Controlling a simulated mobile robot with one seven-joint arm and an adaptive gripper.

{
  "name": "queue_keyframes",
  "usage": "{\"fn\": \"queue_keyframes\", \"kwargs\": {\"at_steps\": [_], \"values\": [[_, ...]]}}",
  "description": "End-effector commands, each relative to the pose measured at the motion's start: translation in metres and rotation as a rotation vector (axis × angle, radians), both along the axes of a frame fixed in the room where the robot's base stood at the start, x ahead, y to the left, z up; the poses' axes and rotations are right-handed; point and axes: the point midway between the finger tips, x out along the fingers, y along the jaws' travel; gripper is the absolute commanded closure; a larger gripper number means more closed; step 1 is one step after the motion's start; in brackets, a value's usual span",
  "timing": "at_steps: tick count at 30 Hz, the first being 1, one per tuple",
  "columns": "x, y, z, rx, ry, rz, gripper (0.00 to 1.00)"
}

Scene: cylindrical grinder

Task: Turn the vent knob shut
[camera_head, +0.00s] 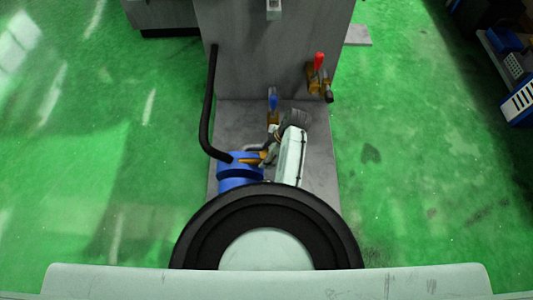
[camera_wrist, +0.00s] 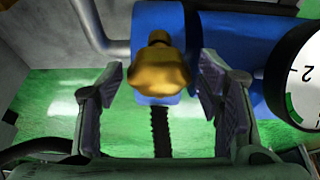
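The vent knob appears to be the brass, lobed knob (camera_wrist: 158,70) on a blue body (camera_wrist: 205,25) in the wrist view. My gripper (camera_wrist: 160,84) is open, one pad on each side of the knob, with visible gaps between pads and knob. In the head view a brass part (camera_head: 248,160) shows at the top of the blue cylinder (camera_head: 238,177), next to my gripper (camera_head: 262,155). My arm hides part of that area, and the finger opening is too small to read there.
A round gauge (camera_wrist: 300,75) sits close to the right finger. A black hose (camera_head: 208,110) rises left of the blue cylinder. A red-handled valve (camera_head: 318,75) and a blue-handled valve (camera_head: 272,100) are by the grey machine (camera_head: 240,50). Green floor (camera_head: 410,170) is open on both sides.

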Motion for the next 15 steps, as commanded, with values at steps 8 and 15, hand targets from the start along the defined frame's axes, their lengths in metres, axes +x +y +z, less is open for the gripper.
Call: {"fn": "queue_keyframes", "kwargs": {"at_steps": [8, 15], "values": [[0.0002, -0.0002, 0.0004, 0.0, -0.001, 0.0, 0.61], [0.0, -0.0002, 0.0005, 0.0, 0.0, 0.0, 0.77]]}}
